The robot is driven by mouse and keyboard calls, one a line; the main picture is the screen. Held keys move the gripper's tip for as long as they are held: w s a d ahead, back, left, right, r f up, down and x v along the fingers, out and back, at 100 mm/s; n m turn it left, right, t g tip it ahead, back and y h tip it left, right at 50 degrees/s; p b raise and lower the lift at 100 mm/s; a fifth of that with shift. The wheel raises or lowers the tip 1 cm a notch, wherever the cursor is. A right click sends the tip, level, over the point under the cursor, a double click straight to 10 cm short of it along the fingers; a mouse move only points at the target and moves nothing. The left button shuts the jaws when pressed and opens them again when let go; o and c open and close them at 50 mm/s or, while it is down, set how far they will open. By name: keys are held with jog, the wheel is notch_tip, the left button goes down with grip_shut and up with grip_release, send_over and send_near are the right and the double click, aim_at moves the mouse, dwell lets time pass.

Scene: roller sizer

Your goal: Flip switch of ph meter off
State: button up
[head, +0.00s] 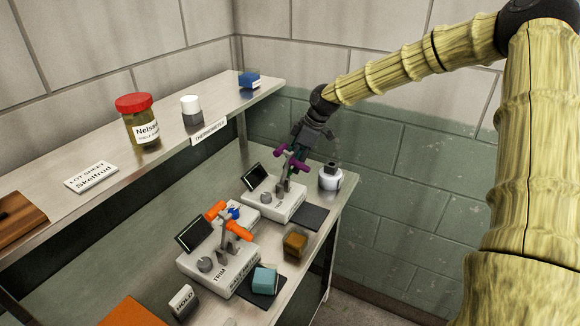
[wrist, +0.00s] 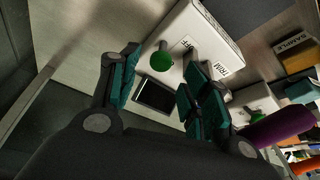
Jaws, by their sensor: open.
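Two white bench meters stand on the lower bench, and no label that I can read names either as the pH meter. The far meter (head: 273,203) has a dark screen (head: 255,174) and a purple-ended clamp (head: 292,158). My gripper (head: 297,160) is at the far meter, partly hidden by the purple clamp. In the wrist view my gripper (wrist: 163,84) is open and empty. A green knob (wrist: 162,60) and a dark screen (wrist: 155,93) on a white housing (wrist: 195,43) show between and beyond its fingers, with no clear contact.
A brown block (head: 295,242) and teal block (head: 265,281) sit near the front edge. The upper shelf (head: 190,150) overhangs at left. A purple cylinder (wrist: 278,127) lies close beside my gripper's right finger.

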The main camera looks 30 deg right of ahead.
aim_at(288, 177)
jog(key=shift+p+x, duration=0.35)
jog(key=shift+x, duration=1.45)
jog(key=shift+d+f, duration=0.1)
